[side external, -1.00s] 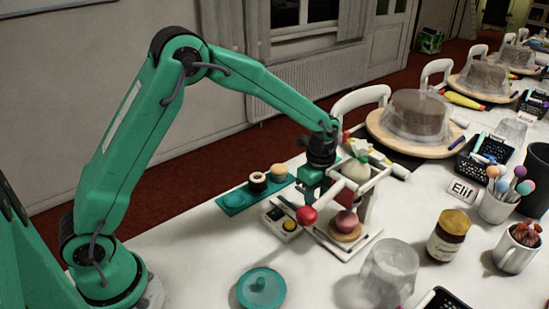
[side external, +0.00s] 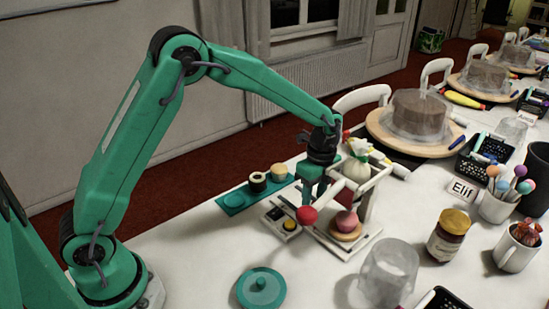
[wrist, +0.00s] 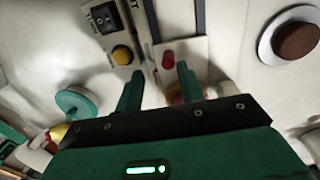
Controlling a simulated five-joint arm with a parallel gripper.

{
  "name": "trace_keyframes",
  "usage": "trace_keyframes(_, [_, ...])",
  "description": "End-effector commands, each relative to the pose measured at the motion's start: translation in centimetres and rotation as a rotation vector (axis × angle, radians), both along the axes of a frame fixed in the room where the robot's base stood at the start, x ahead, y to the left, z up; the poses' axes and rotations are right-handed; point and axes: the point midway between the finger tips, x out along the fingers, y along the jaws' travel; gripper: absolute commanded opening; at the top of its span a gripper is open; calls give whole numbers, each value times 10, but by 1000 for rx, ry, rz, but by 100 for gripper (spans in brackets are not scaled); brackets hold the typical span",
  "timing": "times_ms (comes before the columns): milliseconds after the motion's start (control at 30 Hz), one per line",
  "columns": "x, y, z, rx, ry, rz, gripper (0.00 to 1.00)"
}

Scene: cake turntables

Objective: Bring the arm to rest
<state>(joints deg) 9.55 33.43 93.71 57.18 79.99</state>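My gripper (side external: 313,190) hangs from my bent arm over the table, beside a white frame (side external: 370,190) with a red-knobbed lever (side external: 307,215). In the wrist view its two fingers (wrist: 158,75) stand apart with nothing visibly held between them. The red knob (wrist: 168,60) shows beyond the fingertips. Whether a finger touches the lever or frame I cannot tell. A pink-topped small cake (side external: 346,222) sits on a round tan base in the frame, right of the knob.
A box with a yellow button (side external: 290,225) lies left of the knob. A teal tray (side external: 234,202) holds small cakes behind it. A teal lidded dish (side external: 261,288) stands in front. A clear cup (side external: 390,272), jar (side external: 448,236) and mug (side external: 515,248) stand to the right.

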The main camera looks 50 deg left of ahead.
Motion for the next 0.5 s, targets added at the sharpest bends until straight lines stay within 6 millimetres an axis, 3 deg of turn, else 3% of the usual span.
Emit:
trace_keyframes(33, [10,-2,48,-15,-81,-15,38])
trace_keyframes(267, [10,-2,46,-15,-81,-15,38])
trace_keyframes(500, [10,-2,31,-14,-78,-15,38])
